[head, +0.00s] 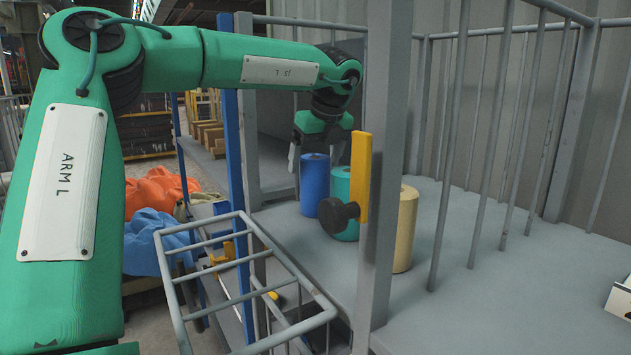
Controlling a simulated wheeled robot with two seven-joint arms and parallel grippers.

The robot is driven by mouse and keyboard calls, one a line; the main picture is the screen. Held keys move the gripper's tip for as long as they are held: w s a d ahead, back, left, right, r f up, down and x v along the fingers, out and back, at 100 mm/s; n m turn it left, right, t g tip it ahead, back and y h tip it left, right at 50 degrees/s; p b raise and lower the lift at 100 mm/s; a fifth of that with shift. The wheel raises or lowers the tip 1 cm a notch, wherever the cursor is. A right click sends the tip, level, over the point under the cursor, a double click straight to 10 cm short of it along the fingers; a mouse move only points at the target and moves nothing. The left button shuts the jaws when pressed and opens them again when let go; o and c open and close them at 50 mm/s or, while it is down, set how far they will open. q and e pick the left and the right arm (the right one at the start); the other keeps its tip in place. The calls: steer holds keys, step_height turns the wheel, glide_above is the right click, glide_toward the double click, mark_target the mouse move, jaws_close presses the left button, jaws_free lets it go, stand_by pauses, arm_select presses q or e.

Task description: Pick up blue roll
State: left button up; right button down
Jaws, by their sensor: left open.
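The blue roll (314,186) stands upright on a grey surface (288,238) behind a grey post. My left gripper (316,154) points down at the top of the blue roll, with its fingers apart. One finger shows just left of the roll's top edge; the other is near its right side. I cannot tell whether the fingers touch the roll. Nothing is seen held. My right gripper is not in view.
A teal roll (341,187) stands close to the right of the blue roll, partly behind a yellow handle (361,177) with a dark knob. A beige roll (405,230) stands behind the grey post (383,140). A barred grey gate (238,268) is in front. The surface at right is mostly clear.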

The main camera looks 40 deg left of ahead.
arm_select(q)
steer(key=p+x, duration=0.1)
steer(key=x, duration=0.2)
steer(key=shift+f, duration=0.25)
steer(key=shift+s+d+r, duration=0.1)
steer(key=c, duration=1)
steer(key=shift+c, duration=1)
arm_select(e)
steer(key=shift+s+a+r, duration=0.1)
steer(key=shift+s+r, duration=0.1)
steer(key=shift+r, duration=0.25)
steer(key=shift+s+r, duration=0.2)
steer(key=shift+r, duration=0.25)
arm_select(q)
steer(key=shift+r, duration=0.1)
